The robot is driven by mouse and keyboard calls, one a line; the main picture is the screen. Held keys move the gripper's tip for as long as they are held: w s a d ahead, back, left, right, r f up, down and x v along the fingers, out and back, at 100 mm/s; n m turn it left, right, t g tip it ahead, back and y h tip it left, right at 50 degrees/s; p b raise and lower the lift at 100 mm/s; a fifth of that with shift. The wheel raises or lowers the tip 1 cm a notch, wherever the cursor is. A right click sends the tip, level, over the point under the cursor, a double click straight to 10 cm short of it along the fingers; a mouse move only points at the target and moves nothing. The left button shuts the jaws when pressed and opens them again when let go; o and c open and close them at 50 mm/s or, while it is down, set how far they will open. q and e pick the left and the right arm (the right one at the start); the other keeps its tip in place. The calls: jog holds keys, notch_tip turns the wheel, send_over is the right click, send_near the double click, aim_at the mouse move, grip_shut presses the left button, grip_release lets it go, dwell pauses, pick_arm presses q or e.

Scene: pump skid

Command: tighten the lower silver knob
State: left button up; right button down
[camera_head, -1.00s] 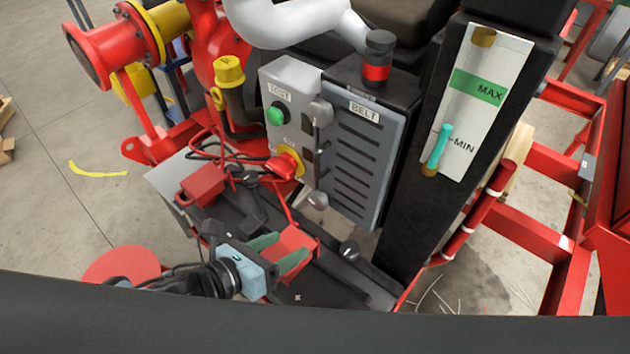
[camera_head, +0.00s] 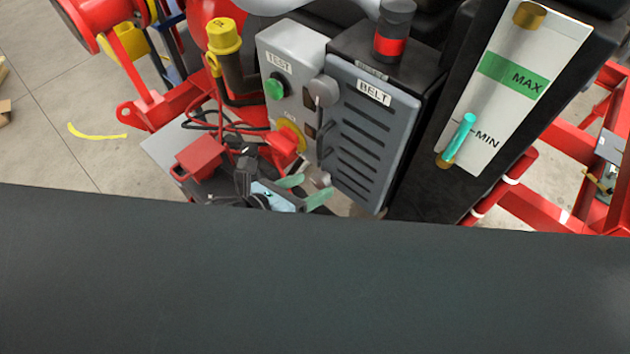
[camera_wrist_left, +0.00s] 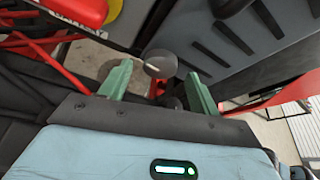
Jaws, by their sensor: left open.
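The lower silver knob (camera_head: 320,180) sits at the lower left corner of the grey BELT cover (camera_head: 363,140). In the left wrist view the round knob (camera_wrist_left: 160,64) shows between the tips of my green fingers. My left gripper (camera_head: 306,189) is open, with one finger to each side of the knob in the picture. In the left wrist view the gripper (camera_wrist_left: 159,74) shows gaps on both sides, and I see no contact. The upper silver knob (camera_head: 323,90) is at the cover's upper left. My right gripper is not in view.
A control box (camera_head: 290,65) with a green button (camera_head: 274,88) and a red and yellow switch (camera_head: 288,138) stands left of the cover. A black post with a level gauge (camera_head: 512,85) stands to the right. A dark surface hides the lower head view.

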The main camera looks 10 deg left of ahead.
pick_arm(q)
jog(key=shift+x, duration=1.3)
jog(key=c, duration=1)
